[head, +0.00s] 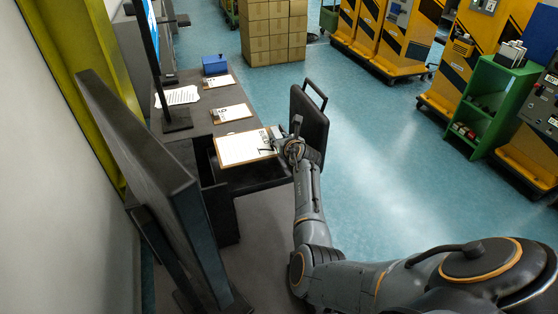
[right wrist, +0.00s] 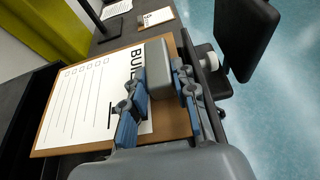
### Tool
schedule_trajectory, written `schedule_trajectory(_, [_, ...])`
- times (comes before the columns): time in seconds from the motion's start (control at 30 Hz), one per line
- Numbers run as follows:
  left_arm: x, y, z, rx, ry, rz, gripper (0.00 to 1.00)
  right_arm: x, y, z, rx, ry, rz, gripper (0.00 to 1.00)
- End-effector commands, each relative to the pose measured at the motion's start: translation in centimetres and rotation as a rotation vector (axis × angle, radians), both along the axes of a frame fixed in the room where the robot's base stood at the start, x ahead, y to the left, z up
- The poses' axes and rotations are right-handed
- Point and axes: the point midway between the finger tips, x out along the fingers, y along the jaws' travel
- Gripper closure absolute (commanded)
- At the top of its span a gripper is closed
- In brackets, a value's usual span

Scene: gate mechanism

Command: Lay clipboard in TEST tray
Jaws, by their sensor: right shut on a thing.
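A brown clipboard (head: 243,148) with a white sheet is by the desk's near end in the head view. In the right wrist view the clipboard (right wrist: 85,105) fills the left half, and its sheet reads "BUIL", the rest covered. My right gripper (head: 284,148) is at the clipboard's right end. Its blue-padded fingers (right wrist: 163,97) are shut on the clipboard around its grey clip (right wrist: 157,65). I cannot tell whether the board touches the surface below. No tray label reading TEST is legible. My left gripper is not in view.
Two more clipboards lie farther along the dark desk, a middle one (head: 232,113) and a far one (head: 220,81). Loose paper (head: 177,96) and a blue box (head: 215,64) are there too. A dark chair (head: 309,122) stands close to my right gripper.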

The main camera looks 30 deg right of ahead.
Motion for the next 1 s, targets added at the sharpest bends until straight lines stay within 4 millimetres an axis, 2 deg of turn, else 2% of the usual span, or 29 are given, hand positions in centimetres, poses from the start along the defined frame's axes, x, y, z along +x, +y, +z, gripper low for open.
schedule_trajectory(0.03, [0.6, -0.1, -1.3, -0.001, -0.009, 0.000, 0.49, -0.6, 0.4, -1.5, 0.000, -0.002, 0.000, 1.00])
schedule_trajectory(0.23, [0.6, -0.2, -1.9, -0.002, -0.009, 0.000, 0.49, -1.6, 1.0, -2.4, -0.001, -0.003, 0.000, 1.00])
schedule_trajectory(0.33, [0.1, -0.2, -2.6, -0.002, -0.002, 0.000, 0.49, -2.3, 1.4, -3.6, 0.000, 0.000, 0.001, 1.00])
schedule_trajectory(0.53, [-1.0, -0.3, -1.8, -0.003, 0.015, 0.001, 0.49, -2.3, 1.3, -5.8, 0.000, -0.001, 0.000, 1.00])
schedule_trajectory(0.97, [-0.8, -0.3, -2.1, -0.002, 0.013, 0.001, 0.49, -2.2, 1.4, -6.6, 0.000, -0.002, 0.000, 1.00])
schedule_trajectory(1.0, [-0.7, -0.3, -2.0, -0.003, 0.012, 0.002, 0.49, -2.3, 1.4, -6.6, -0.001, -0.001, 0.001, 0.66])
